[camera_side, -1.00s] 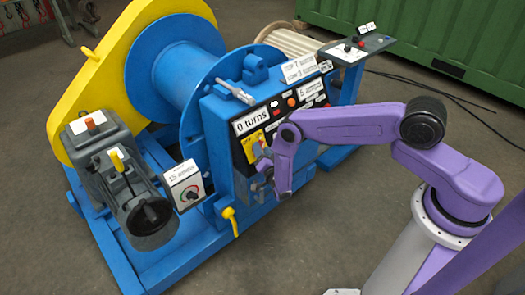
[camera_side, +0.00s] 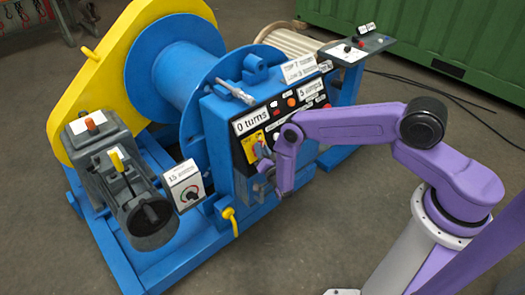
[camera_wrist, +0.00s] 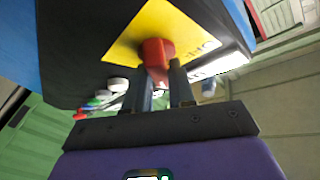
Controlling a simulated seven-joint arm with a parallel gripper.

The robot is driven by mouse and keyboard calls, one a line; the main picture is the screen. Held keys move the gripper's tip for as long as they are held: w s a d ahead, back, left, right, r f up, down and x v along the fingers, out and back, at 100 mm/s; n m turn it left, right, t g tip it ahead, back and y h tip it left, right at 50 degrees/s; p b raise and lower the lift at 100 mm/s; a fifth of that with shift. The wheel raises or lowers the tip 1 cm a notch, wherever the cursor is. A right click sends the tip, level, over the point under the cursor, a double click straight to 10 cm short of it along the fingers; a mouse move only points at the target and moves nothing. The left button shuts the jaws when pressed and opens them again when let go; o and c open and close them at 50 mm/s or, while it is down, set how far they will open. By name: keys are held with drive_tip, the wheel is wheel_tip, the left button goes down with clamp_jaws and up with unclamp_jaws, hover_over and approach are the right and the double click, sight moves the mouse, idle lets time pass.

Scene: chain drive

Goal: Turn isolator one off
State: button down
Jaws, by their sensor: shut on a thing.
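The isolator is a red rotary knob (camera_wrist: 157,52) on a yellow plate (camera_wrist: 180,28) in the wrist view. The yellow plate also shows on the blue control cabinet in the side view (camera_side: 249,146), partly behind my gripper. My gripper (camera_wrist: 167,80) is shut on the red knob, with its two dark fingers on either side of the knob's lower part. In the side view my gripper (camera_side: 262,166) is at the cabinet front, and the knob is mostly hidden. Lettering on the plate is only partly visible, so the knob's on or off position cannot be told.
The cabinet carries a "0 turns" display (camera_side: 251,121), another display (camera_side: 311,89) and several coloured buttons. A yellow lever (camera_side: 230,220) hangs below left of my gripper. A dial box (camera_side: 185,187) stands further left.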

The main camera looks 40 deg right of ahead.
drive_tip(key=shift+d+n+g+y, duration=0.1)
drive_tip(key=shift+n+y, duration=2.25)
drive_tip(key=shift+n, duration=1.6)
drive_tip(key=shift+d+n+g+y, duration=0.1)
drive_tip(key=shift+n+y, duration=2.3)
drive_tip(key=shift+n, duration=1.6)
drive_tip(key=shift+d+n+g+y, duration=0.1)
drive_tip(key=shift+n+y, duration=2.25)
drive_tip(key=shift+n, duration=1.6)
drive_tip(key=c, duration=1)
unclamp_jaws()
drive_tip(key=shift+c, duration=0.2)
drive_tip(key=v, duration=1.7)
drive_tip(key=shift+s, duration=0.25)
